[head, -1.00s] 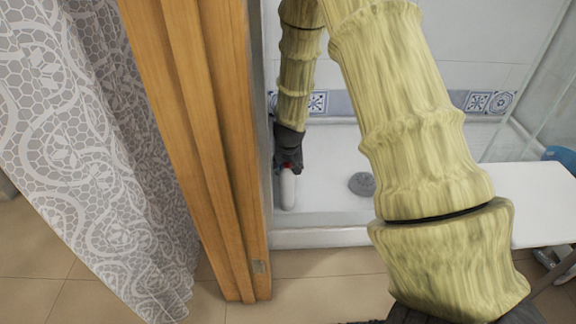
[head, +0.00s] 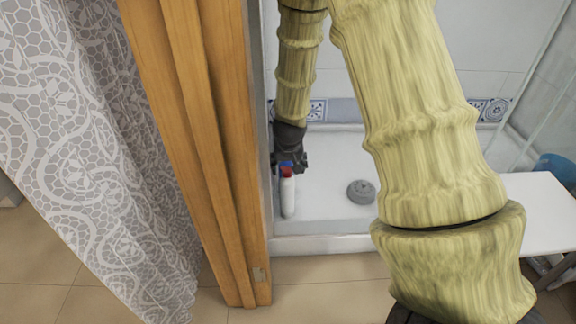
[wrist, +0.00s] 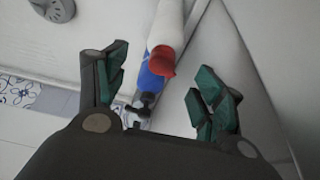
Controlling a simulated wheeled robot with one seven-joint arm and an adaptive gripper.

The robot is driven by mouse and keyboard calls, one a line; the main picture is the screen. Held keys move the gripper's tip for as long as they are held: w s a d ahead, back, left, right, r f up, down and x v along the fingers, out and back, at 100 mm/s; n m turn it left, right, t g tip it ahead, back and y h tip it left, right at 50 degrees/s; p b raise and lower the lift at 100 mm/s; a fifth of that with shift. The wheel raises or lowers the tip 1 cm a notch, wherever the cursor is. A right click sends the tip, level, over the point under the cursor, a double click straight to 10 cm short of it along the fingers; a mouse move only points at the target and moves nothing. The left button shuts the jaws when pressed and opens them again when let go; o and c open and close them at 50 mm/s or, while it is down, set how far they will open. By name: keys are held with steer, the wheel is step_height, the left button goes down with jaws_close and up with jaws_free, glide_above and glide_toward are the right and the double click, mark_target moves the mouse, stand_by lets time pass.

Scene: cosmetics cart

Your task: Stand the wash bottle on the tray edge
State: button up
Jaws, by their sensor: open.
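The wash bottle (head: 288,196) is white with a red cap and stands near the left side of the shower tray, close to the wooden frame. A blue part shows right behind the red cap; I cannot tell whether it belongs to the bottle. In the wrist view the white bottle (wrist: 167,22) shows with its red cap towards me. My gripper (head: 290,158) is just behind and above the cap. Its fingers (wrist: 158,88) are open, one on each side of the cap, with gaps showing. The tray edge (head: 320,243) is the white front rim. The bottle's base contact is unclear.
A grey drain (head: 361,191) lies in the tray floor to the right of the bottle. The wooden frame (head: 215,150) and patterned curtain (head: 85,150) close off the left. A white bench (head: 540,205) stands at the right. The tray floor between bottle and drain is clear.

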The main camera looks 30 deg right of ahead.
steer(key=p+v, duration=0.1)
steer(key=v, duration=0.2)
steer(key=shift+r, duration=0.2)
stand_by(0.5)
